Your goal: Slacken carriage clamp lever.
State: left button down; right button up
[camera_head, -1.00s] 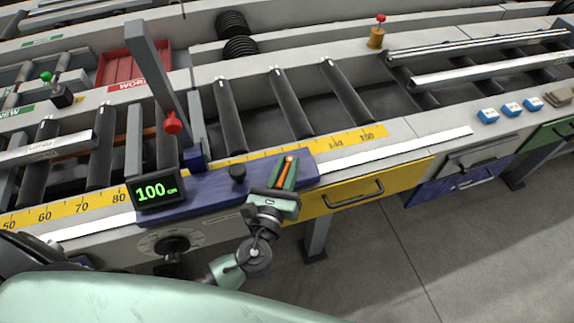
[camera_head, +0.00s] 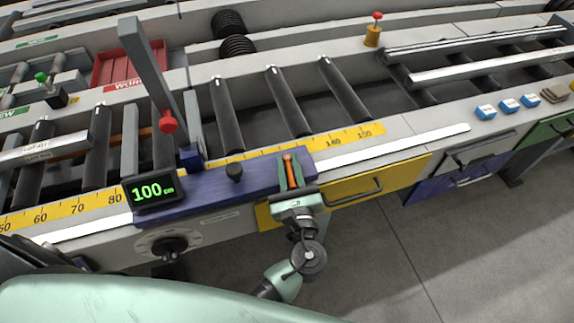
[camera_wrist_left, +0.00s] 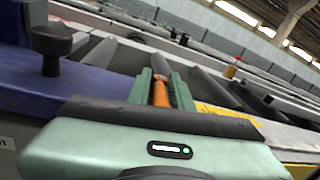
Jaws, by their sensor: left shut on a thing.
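The carriage (camera_head: 211,189) is a blue bar along the front of the roller table. It bears a display reading 100 cm, a black knob (camera_head: 234,172) and, near its right end, the orange clamp lever (camera_head: 291,175). My left gripper (camera_head: 290,161) reaches up from the front and is shut on the lever, with green fingers on either side of it. The left wrist view shows the lever (camera_wrist_left: 160,93) between the fingers, pointing away from the palm. The lever's pivot is hidden. My right gripper is not in view.
A yellow scale (camera_head: 345,138) runs along the table edge. A round dial (camera_head: 168,245) is on the front panel. Open floor (camera_head: 390,270) lies at the lower right.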

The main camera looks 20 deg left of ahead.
pick_arm(q)
jog(key=c, duration=1.4)
grip_release()
jog(key=b+v, duration=0.1)
jog(key=v, duration=0.7)
